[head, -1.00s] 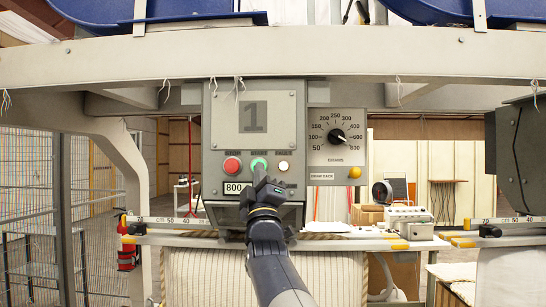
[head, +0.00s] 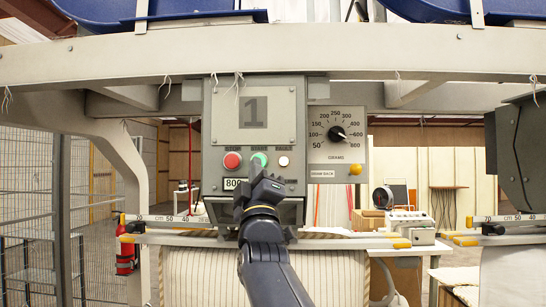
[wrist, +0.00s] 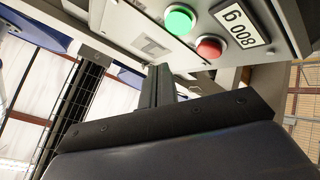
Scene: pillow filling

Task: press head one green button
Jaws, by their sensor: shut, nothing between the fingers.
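The head one panel (head: 211,120) is grey and marked with a large 1. It has a green button (head: 260,158) in the middle, with a red button (head: 232,160) to its left and a pale one (head: 283,161) to its right. My gripper (head: 257,168) is shut and empty, in front of the panel. It overlaps the green button's lower edge in the head view. In the wrist view the green button (wrist: 180,19) looks bright, with the red button (wrist: 209,47) beside it. The shut fingers (wrist: 158,86) point towards the panel there, apparently short of the green button.
A label reading 800 (head: 234,184) is partly covered by my gripper. A beam (head: 400,50) crosses above.

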